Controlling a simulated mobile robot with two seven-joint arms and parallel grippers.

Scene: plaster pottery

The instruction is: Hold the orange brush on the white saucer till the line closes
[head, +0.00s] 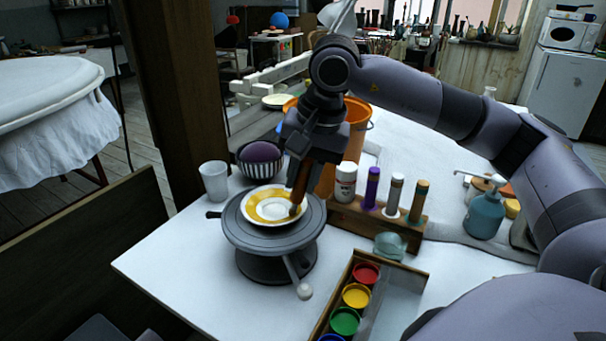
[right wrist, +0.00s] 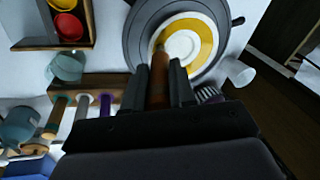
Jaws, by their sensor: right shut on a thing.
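The white saucer (head: 268,222) sits on a grey turntable (head: 270,237); it carries a broad yellow band, and I cannot tell whether the band's ends meet. My right gripper (head: 302,160) is above the saucer's right side, shut on the orange brush (head: 299,186). The brush points down, with its dark tip at the yellow band. In the right wrist view the brush (right wrist: 159,78) lies between the fingers (right wrist: 160,92), its tip over the band of the saucer (right wrist: 183,45); exact contact is hard to see. My left gripper is not in view.
A white cup (head: 214,181) and a striped bowl (head: 260,165) with a purple ball stand behind the turntable. A wooden rack (head: 375,222) of tubes is to its right, and a paint box (head: 357,297) in front. An orange bucket (head: 357,130) stands behind my gripper.

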